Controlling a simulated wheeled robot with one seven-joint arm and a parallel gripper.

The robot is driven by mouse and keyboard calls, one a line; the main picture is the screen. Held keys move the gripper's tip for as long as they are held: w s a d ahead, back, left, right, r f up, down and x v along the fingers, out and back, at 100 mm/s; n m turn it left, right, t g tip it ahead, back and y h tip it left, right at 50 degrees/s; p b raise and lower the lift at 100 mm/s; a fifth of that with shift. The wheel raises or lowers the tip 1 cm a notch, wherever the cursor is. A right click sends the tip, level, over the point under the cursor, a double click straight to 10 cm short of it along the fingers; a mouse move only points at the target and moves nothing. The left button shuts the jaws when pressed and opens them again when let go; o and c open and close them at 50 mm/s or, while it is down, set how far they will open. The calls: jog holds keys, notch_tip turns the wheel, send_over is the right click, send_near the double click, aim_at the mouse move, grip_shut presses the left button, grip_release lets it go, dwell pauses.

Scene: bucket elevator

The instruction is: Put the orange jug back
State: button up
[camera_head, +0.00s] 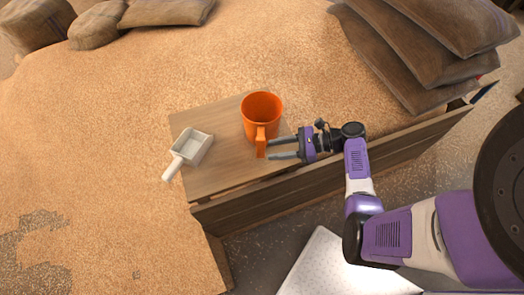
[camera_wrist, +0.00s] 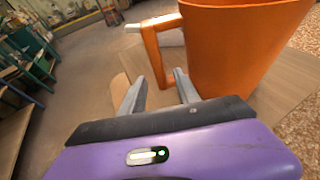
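The orange jug (camera_head: 262,108) stands upright on a wooden board (camera_head: 215,171), its handle turned toward the front of the board. In the wrist view the jug (camera_wrist: 240,45) fills the upper right, with its handle (camera_wrist: 157,58) just ahead of the fingers. My gripper (camera_head: 271,148) is open beside the handle, coming from the right. In the wrist view my gripper (camera_wrist: 157,84) has its two grey fingers apart, with the lower handle near and between their tips. I cannot tell whether they touch it.
A white scoop (camera_head: 190,151) lies on the board's left edge. Grain (camera_head: 90,150) spreads around the board. Stacked sacks (camera_head: 425,45) stand at the back right, and more sacks (camera_head: 97,25) lie at the back left. A wooden side wall (camera_head: 290,187) runs along the front.

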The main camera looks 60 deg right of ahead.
jog(key=shift+v, duration=2.15)
